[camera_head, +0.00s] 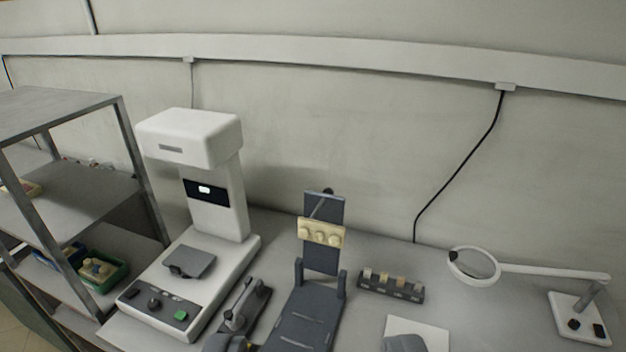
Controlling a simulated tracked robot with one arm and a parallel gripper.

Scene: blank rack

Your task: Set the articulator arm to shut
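The articulator (305,318) stands on the bench at the lower middle, a dark blue-grey flat base with two short posts at its back. Its arm (322,258) is a flat plate standing nearly upright between the posts, swung up away from the base. A cream block with rounded bumps (322,233) is fixed across the arm's front. My gripper (316,343) shows only as two dark fingertips at the bottom edge, wide apart, one on each side of the base. It is open, with nothing seen held between the tips. The base's front end is cut off by the frame.
A white machine (215,215) stands left of the articulator, with a small dark lever device (244,308) between. A dark block holding several pale pieces (391,286), a white sheet (432,331) and a magnifier lamp (540,271) are right. A shelf rack (72,114) stands far left.

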